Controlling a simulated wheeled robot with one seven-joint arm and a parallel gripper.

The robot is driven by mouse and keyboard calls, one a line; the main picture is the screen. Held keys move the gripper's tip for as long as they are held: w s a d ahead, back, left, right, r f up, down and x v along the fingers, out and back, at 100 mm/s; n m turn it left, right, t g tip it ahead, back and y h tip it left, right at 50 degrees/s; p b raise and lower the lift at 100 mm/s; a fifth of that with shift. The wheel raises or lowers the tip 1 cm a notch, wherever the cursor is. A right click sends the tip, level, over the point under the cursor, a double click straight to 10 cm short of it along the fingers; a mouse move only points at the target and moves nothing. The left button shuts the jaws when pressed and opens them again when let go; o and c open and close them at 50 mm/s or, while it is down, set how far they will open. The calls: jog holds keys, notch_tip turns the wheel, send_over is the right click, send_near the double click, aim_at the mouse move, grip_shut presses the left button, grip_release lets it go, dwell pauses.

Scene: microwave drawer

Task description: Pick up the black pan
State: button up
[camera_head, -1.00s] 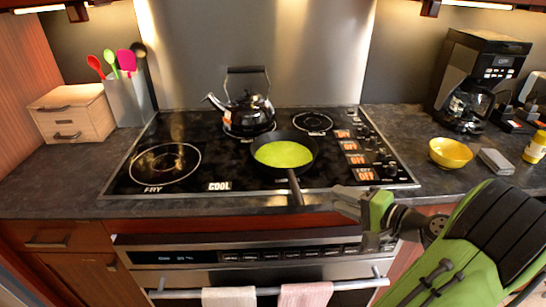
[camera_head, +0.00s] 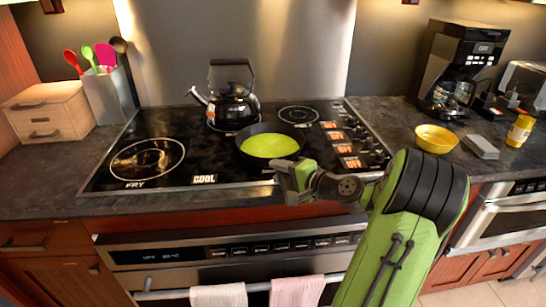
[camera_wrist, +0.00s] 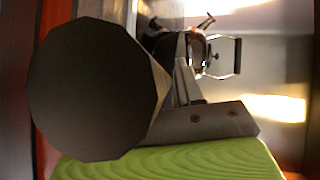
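The black pan (camera_head: 243,151) sits on the stove, with a bright green round surface (camera_head: 270,146) inside it. In the head view my gripper (camera_head: 283,180) is at the pan's near side, over the stove's front edge, and covers most of the handle. In the wrist view a large dark round end (camera_wrist: 90,90), apparently the handle's, is very close to the camera and overlaps one grey finger (camera_wrist: 205,122). The other finger is hidden. I cannot tell whether the fingers touch the handle or how far apart they are.
A kettle (camera_head: 233,105) stands behind the pan and also shows in the wrist view (camera_wrist: 197,50). A yellow bowl (camera_head: 436,139) and a coffee maker (camera_head: 458,70) are at right. A wooden box (camera_head: 45,112) and utensil holder (camera_head: 110,95) are at left.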

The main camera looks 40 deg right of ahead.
grip_shut()
dwell(1.3)
jog(key=shift+r, duration=0.1)
